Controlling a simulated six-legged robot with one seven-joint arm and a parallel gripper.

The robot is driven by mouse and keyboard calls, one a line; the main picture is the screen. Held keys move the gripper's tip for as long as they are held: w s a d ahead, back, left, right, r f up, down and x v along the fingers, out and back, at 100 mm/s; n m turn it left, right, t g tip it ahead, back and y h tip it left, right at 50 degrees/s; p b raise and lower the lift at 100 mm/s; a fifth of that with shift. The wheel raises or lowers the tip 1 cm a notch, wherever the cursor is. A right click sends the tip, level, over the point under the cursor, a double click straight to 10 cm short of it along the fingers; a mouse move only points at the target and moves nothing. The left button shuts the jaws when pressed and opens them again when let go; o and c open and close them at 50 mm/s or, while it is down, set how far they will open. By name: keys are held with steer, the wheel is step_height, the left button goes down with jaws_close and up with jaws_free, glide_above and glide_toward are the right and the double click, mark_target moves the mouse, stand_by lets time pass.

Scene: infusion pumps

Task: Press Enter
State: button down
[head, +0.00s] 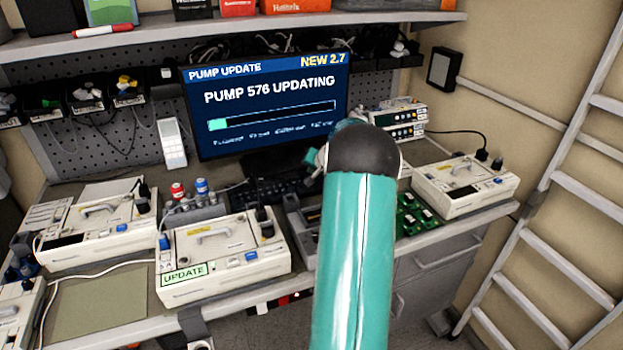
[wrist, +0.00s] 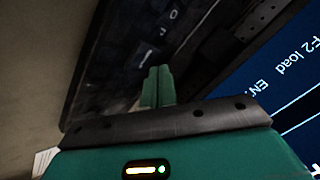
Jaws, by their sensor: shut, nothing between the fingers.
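The black keyboard (head: 275,190) lies on the bench below the monitor; my arm covers its right part in the head view. In the wrist view the dark keyboard (wrist: 115,75) fills the upper middle, with a few pale key legends. I cannot tell which key is Enter. My gripper (wrist: 158,72) is shut and empty, its green fingertips together over or against the keyboard; contact cannot be told. In the head view the fingertips are hidden behind my arm. The monitor (head: 265,100) reads "PUMP 576 UPDATING" with a short green bar; its screen also shows in the wrist view (wrist: 285,75).
A pump (head: 220,255) labelled UPDATE stands at the front, with another pump (head: 95,230) to its left. A third pump (head: 465,185) is at the right. Green circuit boards (head: 415,213) lie right of my arm. A shelf (head: 150,38) hangs above; a ladder (head: 550,190) stands right.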

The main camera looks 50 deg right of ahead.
steer(key=shift+r, duration=2.5)
